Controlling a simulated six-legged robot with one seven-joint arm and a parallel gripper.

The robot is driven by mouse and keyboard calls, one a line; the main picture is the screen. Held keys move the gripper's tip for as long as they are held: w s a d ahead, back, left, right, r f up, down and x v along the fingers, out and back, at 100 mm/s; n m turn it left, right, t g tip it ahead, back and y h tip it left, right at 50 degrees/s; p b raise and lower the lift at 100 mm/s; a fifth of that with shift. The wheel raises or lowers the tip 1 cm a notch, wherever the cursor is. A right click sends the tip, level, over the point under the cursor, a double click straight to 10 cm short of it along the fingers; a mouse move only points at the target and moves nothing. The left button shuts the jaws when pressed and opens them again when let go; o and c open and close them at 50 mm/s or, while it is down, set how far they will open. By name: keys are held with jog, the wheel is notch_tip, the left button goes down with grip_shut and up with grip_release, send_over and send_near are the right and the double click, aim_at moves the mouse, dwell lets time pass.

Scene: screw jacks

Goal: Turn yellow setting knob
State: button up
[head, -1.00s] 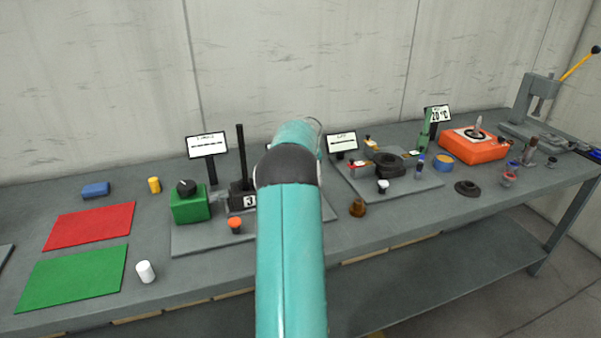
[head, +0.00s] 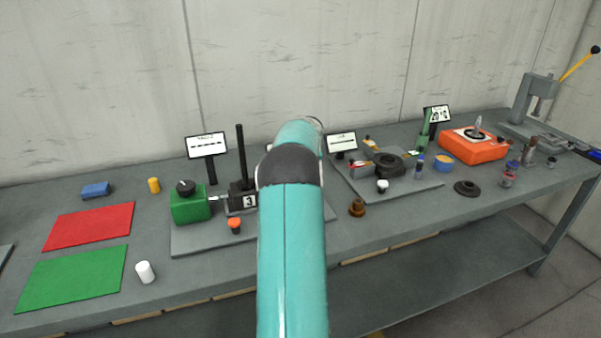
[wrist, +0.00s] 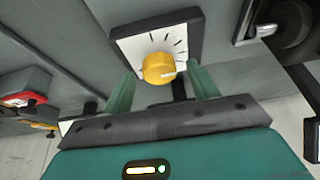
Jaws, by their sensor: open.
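The yellow setting knob (wrist: 158,68) shows in the wrist view, in front of a white dial plate (wrist: 128,50) with black tick marks and a dark frame. A pale mark shows on the knob's right side. My gripper (wrist: 161,74) is open, with one green finger to the left of the knob and one to the right. Gaps show between the fingers and the knob; I cannot tell how far the fingertips reach in depth. In the head view my teal arm hides the knob and the gripper.
In the head view, a green box (head: 188,207) with a black knob and a black stand (head: 240,160) are left of my arm. A black ring (head: 389,165), brown piece (head: 357,208) and orange device (head: 473,147) are to its right. The red mat (head: 90,225) is clear.

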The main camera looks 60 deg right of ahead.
jog(key=v, duration=1.3)
jog(key=shift+r, duration=0.3)
jog(key=shift+s+a, duration=0.1)
jog(key=w+a+r+n+t+y, duration=0.1)
jog(key=w+a+r, duration=0.25)
jog(key=a, duration=0.85)
jog(key=w+a+r+n, duration=0.2)
jog(key=w+a, duration=0.2)
jog(key=a, duration=0.7)
jog(key=w+a+r+n+t+y, duration=0.1)
jog(key=w+a+r, duration=0.25)
jog(key=a, duration=0.85)
jog(key=s+a+f+n, duration=0.1)
jog(key=s+a, duration=0.1)
jog(key=a, duration=0.7)
jog(key=s+a+f+n, duration=0.1)
jog(key=s+a+n, duration=0.1)
jog(key=a, duration=0.8)
jog(key=s+a+f+n, duration=0.1)
jog(key=s+a+f, duration=0.1)
jog(key=s+a, duration=0.2)
jog(key=s+a+f+n+y, duration=0.1)
jog(key=s+a+f, duration=0.2)
jog(key=s+a, duration=0.2)
jog(key=shift+a, duration=0.7)
